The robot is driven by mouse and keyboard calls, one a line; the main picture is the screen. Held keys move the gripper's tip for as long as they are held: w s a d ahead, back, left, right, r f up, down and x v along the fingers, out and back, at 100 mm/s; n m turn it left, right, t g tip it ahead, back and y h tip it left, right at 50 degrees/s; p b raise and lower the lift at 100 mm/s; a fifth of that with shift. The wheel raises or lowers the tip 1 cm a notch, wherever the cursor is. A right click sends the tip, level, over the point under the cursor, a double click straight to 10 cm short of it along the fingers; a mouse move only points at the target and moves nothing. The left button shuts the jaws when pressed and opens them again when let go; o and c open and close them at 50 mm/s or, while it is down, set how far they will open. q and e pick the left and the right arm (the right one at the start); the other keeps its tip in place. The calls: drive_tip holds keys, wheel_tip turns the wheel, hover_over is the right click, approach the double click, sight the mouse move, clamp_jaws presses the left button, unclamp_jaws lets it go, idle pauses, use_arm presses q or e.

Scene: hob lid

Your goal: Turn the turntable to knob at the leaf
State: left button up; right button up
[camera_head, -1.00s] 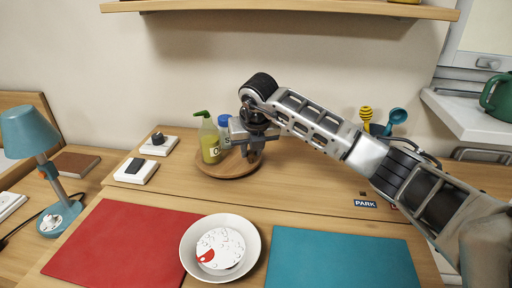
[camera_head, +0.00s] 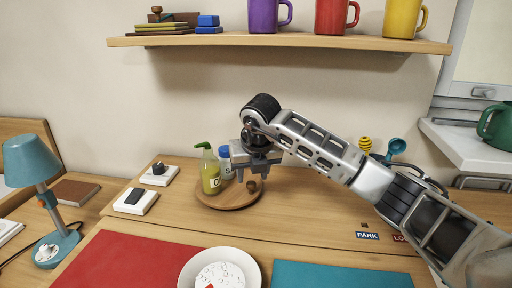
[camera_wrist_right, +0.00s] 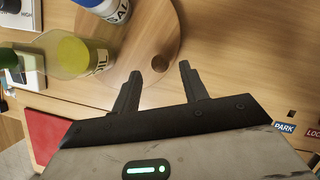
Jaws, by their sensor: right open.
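The round wooden turntable (camera_head: 222,203) stands on the wooden counter near the wall. Its small brown knob (camera_head: 252,186) is on the right part of its top, and it also shows in the right wrist view (camera_wrist_right: 161,64). An oil bottle (camera_head: 210,172) with a green spout and a blue-capped white bottle (camera_head: 225,160) stand on the turntable. My right gripper (camera_head: 252,179) is open and empty above the turntable's right side. In the right wrist view its fingertips (camera_wrist_right: 160,70) are on either side of the knob; contact is not clear. I see no leaf mark.
PARK (camera_head: 367,236) and partly hidden LOCK (camera_head: 400,238) labels lie at the right. Two switch blocks (camera_head: 135,201) stand left of the turntable. A white bowl (camera_head: 188,272) and red mat (camera_head: 110,262) lie in front. A mug shelf (camera_head: 290,40) hangs above.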

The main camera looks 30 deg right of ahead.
drive_tip(key=v, duration=1.3)
drive_tip(key=shift+p, duration=0.35)
